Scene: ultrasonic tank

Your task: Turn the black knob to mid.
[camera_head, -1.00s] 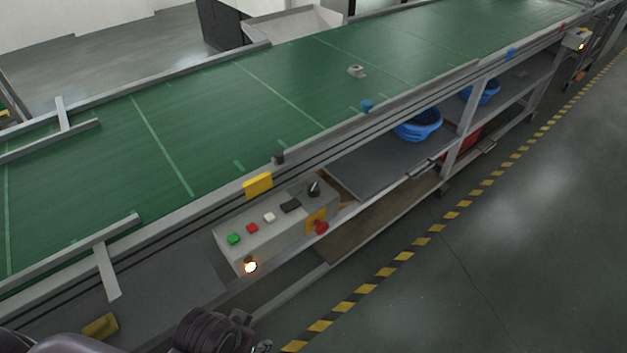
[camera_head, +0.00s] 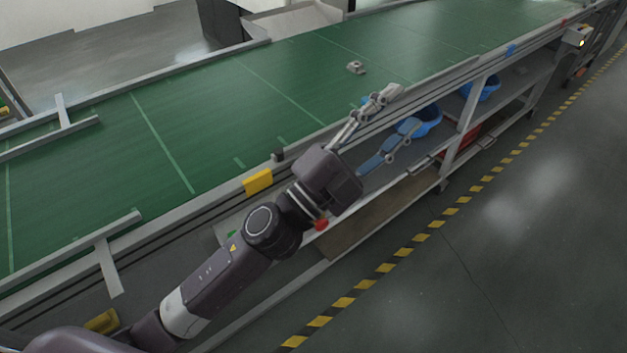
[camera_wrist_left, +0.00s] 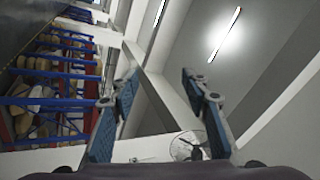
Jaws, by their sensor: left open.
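The black knob is hidden behind my left arm in the head view. The grey control box (camera_head: 221,229) under the conveyor's near edge is mostly covered by that arm. A sliver of its green button (camera_head: 231,233) and the red button (camera_head: 321,224) on its front still show. My left gripper (camera_head: 401,110) is open and empty. It reaches past the box to the upper right, by the conveyor's near rail. In the left wrist view, its two blue-padded fingers (camera_wrist_left: 160,90) stand apart with nothing between them. My right gripper is not in view.
The green conveyor belt (camera_head: 90,165) runs along behind, with a small grey part (camera_head: 356,67) on it. A yellow block (camera_head: 258,181) is on the near rail. Blue bowls (camera_head: 428,122) stand on the lower shelf. The floor at right (camera_head: 500,230) is clear.

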